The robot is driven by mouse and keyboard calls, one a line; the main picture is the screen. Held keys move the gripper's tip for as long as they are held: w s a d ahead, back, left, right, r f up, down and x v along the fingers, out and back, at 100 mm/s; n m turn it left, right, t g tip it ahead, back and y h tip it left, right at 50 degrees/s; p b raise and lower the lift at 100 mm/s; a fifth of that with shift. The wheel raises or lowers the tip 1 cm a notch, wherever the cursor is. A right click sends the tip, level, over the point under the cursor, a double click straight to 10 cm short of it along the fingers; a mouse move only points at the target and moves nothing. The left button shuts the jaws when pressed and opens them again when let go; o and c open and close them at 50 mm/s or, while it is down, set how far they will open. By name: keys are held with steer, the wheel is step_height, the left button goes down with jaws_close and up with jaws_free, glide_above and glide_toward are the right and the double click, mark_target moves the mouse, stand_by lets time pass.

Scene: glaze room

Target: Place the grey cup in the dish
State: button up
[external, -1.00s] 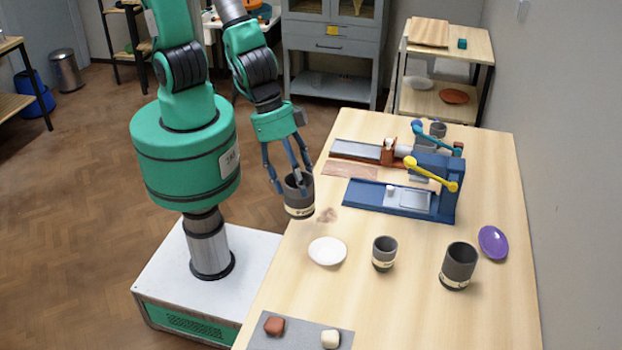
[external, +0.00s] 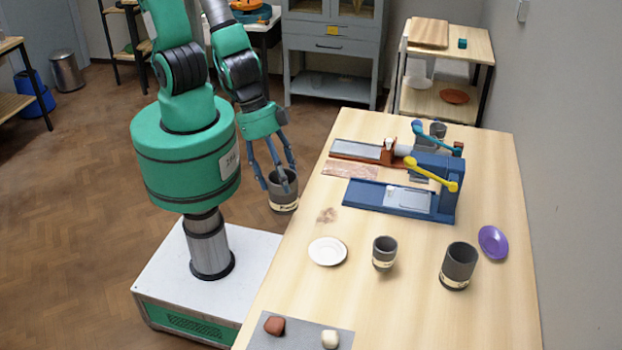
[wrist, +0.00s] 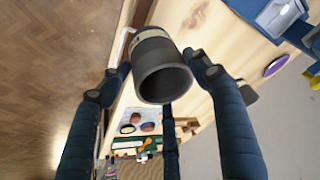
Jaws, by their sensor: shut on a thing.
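My gripper (external: 278,176) is shut on a grey cup (external: 284,194) with a pale lettered band. It holds the cup roughly upright, just off the table's left edge. In the wrist view the grey cup (wrist: 163,72) sits between the fingers, its dark open mouth showing. A round white dish (external: 327,251) lies empty on the table, below and right of the held cup. An oval purple dish (external: 493,242) lies empty near the table's right edge; its rim also shows in the wrist view (wrist: 276,65).
A small grey cup (external: 384,254) and a larger one (external: 458,266) stand right of the white dish. A blue press with a yellow handle (external: 432,174) and a brown one (external: 375,150) stand behind. A grey mat (external: 303,336) with two lumps lies in front.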

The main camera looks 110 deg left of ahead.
steer(key=w+d, duration=0.4)
steer(key=w, duration=0.3)
steer(key=w+d+f, duration=0.1)
steer(key=w+d, duration=0.2)
steer(key=w, duration=0.3)
steer(key=shift+w+d+f, duration=0.2)
steer(key=shift+w+d, duration=0.2)
step_height(320, 180, down, 4)
steer(key=shift+r+b, duration=0.2)
steer(key=shift+b, duration=0.15)
steer(key=o, duration=1.9)
steer(key=shift+o, duration=0.2)
